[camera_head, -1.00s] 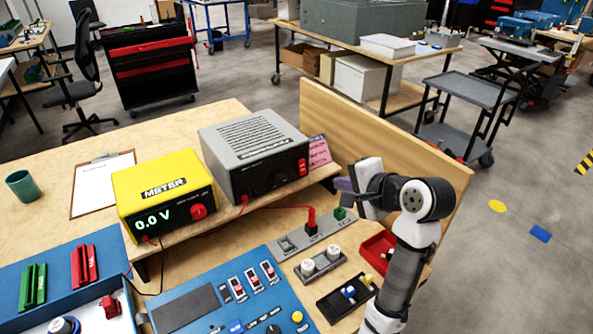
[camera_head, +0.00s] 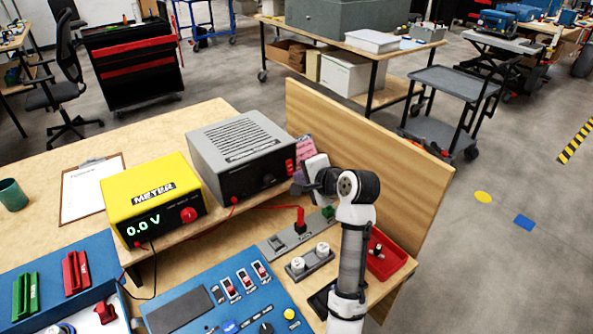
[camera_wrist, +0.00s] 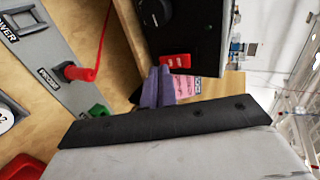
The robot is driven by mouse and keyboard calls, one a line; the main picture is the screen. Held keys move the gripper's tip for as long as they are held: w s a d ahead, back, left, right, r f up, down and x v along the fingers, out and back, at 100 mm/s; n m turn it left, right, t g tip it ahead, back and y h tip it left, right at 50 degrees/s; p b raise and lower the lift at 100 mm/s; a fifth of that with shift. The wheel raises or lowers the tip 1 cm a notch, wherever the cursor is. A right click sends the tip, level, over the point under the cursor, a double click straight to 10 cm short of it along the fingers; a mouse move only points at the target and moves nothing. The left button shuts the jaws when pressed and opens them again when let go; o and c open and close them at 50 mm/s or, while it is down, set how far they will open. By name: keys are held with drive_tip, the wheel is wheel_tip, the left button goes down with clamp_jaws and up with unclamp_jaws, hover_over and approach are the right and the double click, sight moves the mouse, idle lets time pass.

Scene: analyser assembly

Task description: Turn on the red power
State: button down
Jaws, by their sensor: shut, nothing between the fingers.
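The grey power box (camera_head: 240,147) stands on the raised wooden shelf, right of the yellow meter (camera_head: 152,198), which reads 0.0 V. Red switches (camera_head: 290,167) sit at the right end of its front. In the wrist view the box front is dark, with a red switch (camera_wrist: 175,62) near its lower edge. My gripper (camera_head: 298,188) is just in front of the box's right end. In the wrist view its purple fingers (camera_wrist: 160,78) are together and empty, with their tips beside the red switch. I cannot tell whether they touch it.
A grey panel (camera_wrist: 50,50) with a red plug (camera_wrist: 82,73) and a green connector (camera_wrist: 98,110) lies left of my fingers in the wrist view. A wooden board (camera_head: 375,150) stands behind my arm. A red tray (camera_head: 388,262) is at right. A pink note (camera_wrist: 182,88) is near the fingers.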

sight(290, 167)
drive_tip(key=shift+w+a+f, duration=0.2)
drive_tip(key=shift+w+a, duration=0.45)
drive_tip(key=shift+w, duration=0.2)
drive_tip(key=shift+f, duration=0.15)
drive_tip(key=shift+w+a+f+t+y+b, duration=0.2)
drive_tip(key=shift+t+y+b, duration=0.1)
drive_tip(key=shift+t+b, duration=0.1)
drive_tip(key=shift+r, duration=0.25)
